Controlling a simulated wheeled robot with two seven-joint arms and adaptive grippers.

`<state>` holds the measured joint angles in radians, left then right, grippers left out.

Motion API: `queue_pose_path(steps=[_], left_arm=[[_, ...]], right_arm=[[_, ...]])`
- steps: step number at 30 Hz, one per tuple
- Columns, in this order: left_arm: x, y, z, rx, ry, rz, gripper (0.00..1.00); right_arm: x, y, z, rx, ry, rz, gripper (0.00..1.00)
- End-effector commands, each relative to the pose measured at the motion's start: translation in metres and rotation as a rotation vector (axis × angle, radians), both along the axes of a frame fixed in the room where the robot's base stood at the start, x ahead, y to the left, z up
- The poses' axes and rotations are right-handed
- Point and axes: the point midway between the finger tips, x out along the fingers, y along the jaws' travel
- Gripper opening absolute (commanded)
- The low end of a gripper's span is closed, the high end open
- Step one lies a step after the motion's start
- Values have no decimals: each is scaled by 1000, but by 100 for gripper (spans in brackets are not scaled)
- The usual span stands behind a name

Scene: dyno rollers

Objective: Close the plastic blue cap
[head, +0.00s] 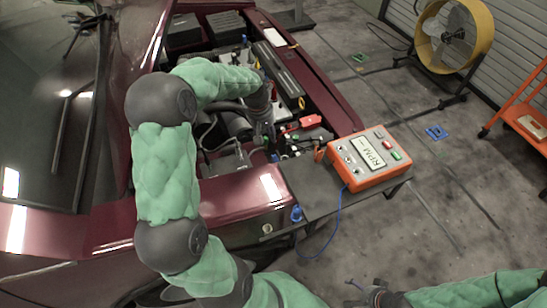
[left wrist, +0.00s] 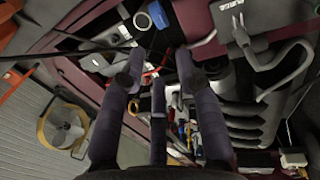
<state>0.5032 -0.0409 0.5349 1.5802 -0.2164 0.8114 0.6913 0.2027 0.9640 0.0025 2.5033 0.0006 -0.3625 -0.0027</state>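A blue cap (left wrist: 158,14) shows at the top of the left wrist view, beside a round pale opening (left wrist: 142,21). I cannot tell whether the cap is hinged to it. My left gripper (left wrist: 160,70) has its dark fingers spread, with nothing between them. The cap lies beyond the fingertips. In the head view my left gripper (head: 262,100) hangs over the engine bay, partly hidden by my green arm. I cannot pick out the cap surely in the head view. My right gripper (head: 372,294) is low at the bottom edge, and its fingers are unclear.
The dark red car's engine bay (head: 285,70) is open, with hoses and cables around my left gripper. An orange RPM box (head: 370,157) sits on a dark side tray (head: 312,188), with a blue plug (head: 296,213) near its edge. A yellow fan (head: 455,35) stands on the floor behind.

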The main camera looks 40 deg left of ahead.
Motion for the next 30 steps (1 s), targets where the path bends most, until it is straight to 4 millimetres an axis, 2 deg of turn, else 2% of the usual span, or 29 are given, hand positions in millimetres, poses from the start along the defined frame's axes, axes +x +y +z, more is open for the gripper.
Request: queue_pose_path(steps=[1,7,10,21,30], left_arm=[[0,0,-9,0,0,0,33],[1,-1,-19,0,1,0,33],[3,-2,-30,-1,2,0,33],[12,-7,-94,-1,2,-1,33],[17,-8,-116,1,0,0,33]], right_arm=[[0,0,-9,0,0,0,100],[0,0,-14,0,0,0,100],[0,0,-17,0,0,0,100],[0,0,-37,0,0,0,100],[0,0,-43,0,0,0,100]])
